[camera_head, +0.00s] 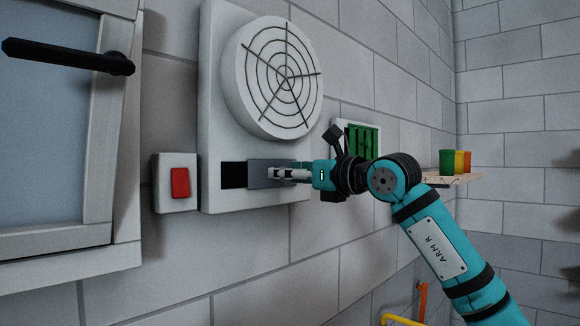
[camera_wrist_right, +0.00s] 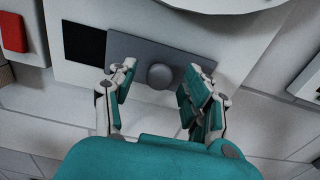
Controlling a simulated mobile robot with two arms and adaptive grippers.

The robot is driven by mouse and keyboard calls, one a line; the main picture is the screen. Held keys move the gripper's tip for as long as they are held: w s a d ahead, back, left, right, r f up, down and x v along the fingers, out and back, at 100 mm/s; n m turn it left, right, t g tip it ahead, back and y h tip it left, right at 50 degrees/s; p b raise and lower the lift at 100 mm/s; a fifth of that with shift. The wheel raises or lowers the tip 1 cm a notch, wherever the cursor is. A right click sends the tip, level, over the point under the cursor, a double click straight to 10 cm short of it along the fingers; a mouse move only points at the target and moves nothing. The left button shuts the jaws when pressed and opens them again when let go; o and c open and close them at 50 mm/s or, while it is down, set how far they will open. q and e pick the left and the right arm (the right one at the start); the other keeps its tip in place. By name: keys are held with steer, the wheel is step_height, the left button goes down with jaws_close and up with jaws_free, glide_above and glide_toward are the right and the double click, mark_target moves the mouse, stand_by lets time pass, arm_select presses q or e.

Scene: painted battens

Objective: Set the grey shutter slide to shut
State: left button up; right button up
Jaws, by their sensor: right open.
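The grey shutter slide (camera_head: 262,173) is a flat plate on the white panel under the round fan grille. A dark opening (camera_head: 234,175) shows uncovered to its left. In the right wrist view the slide (camera_wrist_right: 190,52) carries a round grey knob (camera_wrist_right: 160,76). My right gripper (camera_head: 275,174) is at the slide in the head view. In the right wrist view its fingers (camera_wrist_right: 158,90) are open, one on each side of the knob. I cannot tell whether they touch it. My left gripper is not in view.
A box with a red switch (camera_head: 180,183) is left of the panel (camera_head: 215,90). A green louvred vent (camera_head: 362,140) and a shelf with coloured cups (camera_head: 455,161) are to the right.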

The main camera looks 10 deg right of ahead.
jaws_close()
stand_by(0.4)
